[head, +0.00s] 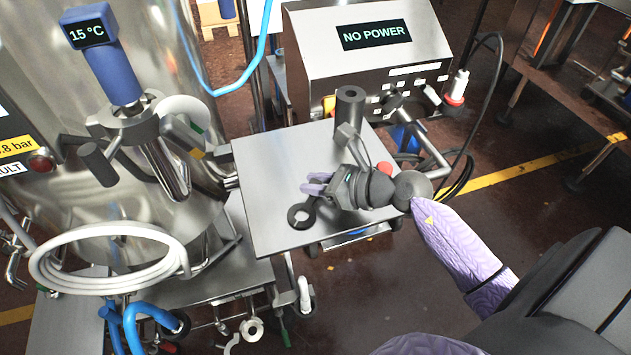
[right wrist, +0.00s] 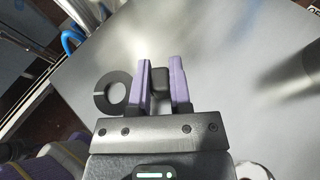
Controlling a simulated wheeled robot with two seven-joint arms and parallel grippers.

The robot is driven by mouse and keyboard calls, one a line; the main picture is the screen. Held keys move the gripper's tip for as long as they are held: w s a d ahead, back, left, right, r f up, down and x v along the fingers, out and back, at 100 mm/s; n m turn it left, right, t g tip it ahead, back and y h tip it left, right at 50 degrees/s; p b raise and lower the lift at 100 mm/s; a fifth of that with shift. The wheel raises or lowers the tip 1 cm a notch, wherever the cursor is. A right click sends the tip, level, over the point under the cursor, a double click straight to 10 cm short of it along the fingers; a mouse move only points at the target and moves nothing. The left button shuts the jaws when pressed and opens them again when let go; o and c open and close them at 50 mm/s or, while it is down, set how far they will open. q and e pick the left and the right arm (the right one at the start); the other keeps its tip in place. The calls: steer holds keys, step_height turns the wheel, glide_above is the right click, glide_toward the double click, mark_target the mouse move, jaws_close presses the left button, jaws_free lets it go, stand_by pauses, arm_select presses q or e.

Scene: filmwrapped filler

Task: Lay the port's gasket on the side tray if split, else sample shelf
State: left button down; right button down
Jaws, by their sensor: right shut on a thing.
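The gasket (head: 299,222) is a black ring with a tab. A gap cuts through the ring, so it looks split; the gap also shows in the right wrist view (right wrist: 104,106). My right gripper (head: 317,186) is shut on its tab, with the ring beside the lavender fingers (right wrist: 163,82). It is over the front left part of a flat steel tray (head: 265,165); I cannot tell whether the gasket touches it. The port (head: 165,155) on the steel vessel is at the left. My left gripper is out of view. I cannot tell which surface is the sample shelf.
A dark cylinder (head: 350,108) stands at the tray's back. A steel box reading "NO POWER" (head: 376,34) is behind, with a black cable at right. A coiled white hose (head: 105,232) hangs on the vessel. The tray's left part is bare.

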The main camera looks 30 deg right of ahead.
steer(key=c, duration=0.6)
jaws_free()
steer(key=shift+o, duration=0.2)
steer(key=shift+r, duration=0.15)
steer(key=p+v, duration=0.1)
steer(key=v, duration=1.1)
steer(key=shift+p, duration=0.4)
